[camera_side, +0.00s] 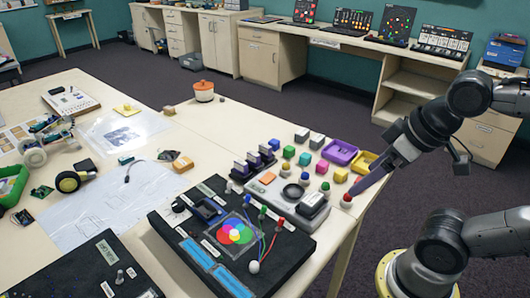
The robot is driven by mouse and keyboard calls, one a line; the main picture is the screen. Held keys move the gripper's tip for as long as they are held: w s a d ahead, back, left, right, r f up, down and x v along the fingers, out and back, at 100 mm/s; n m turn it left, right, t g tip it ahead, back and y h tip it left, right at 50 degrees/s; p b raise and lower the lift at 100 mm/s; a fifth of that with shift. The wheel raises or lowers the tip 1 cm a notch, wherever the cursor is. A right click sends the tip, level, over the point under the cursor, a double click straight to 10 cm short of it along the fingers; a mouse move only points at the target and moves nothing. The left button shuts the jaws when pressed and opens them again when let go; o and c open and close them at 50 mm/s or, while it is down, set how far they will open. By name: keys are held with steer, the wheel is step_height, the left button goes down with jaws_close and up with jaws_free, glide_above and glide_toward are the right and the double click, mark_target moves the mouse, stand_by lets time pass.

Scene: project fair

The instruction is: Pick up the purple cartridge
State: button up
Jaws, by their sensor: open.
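Several dark cartridges with purple faces stand upright in a row in a dark holder (236,187) near the middle of the table. One purple cartridge (267,152) is at the far right end of the row. They are small here, and I cannot tell their details apart. My gripper (357,189) is open and points down-left at the table's right edge, well to the right of the cartridges. Its tips are close to a red-topped white piece (346,201); I cannot tell whether they touch. Nothing shows between the fingers.
A black board (196,227) with wires is in front. The table behind the cartridges is mostly clear.

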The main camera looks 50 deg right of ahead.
steer(key=shift+c, duration=1.2)
